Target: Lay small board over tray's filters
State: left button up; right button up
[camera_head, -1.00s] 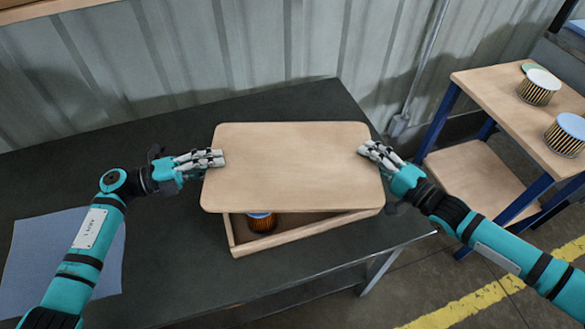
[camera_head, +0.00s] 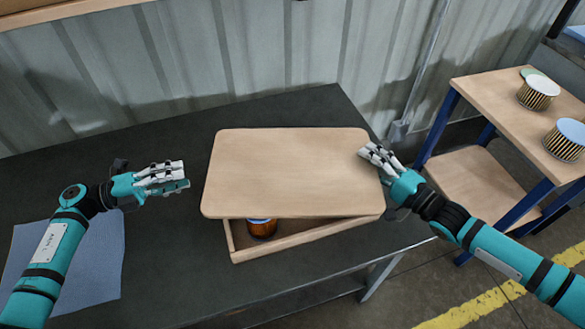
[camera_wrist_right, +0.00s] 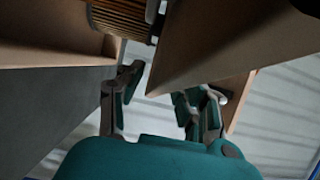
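The small board (camera_head: 288,172), a pale wooden panel, lies over most of the tray (camera_head: 300,240). The tray's front wall and front left corner stick out from under it. One orange-brown filter (camera_head: 262,229) shows in that gap; any others are hidden in the head view. Pleats of a filter (camera_wrist_right: 125,18) also show in the right wrist view. My left gripper (camera_head: 186,174) is open and empty, left of the board and clear of it. My right gripper (camera_head: 366,150) is at the board's right edge. In the right wrist view its fingers (camera_wrist_right: 160,98) are spread apart.
A blue mat (camera_head: 90,260) lies on the dark table (camera_head: 160,280) at the left. A wooden shelf stand (camera_head: 500,100) at the right carries two striped filters (camera_head: 540,90). A corrugated wall stands behind the table.

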jog(key=shift+s+d, duration=0.15)
jog(key=shift+s, duration=0.05)
pick_arm(q)
jog(key=v, duration=0.3)
jog(key=shift+a, duration=0.2)
pick_arm(e)
jog(key=v, duration=1.1)
jog(key=shift+s+d, duration=0.2)
jog(key=shift+s, duration=0.05)
pick_arm(q)
jog(key=shift+r, duration=0.1)
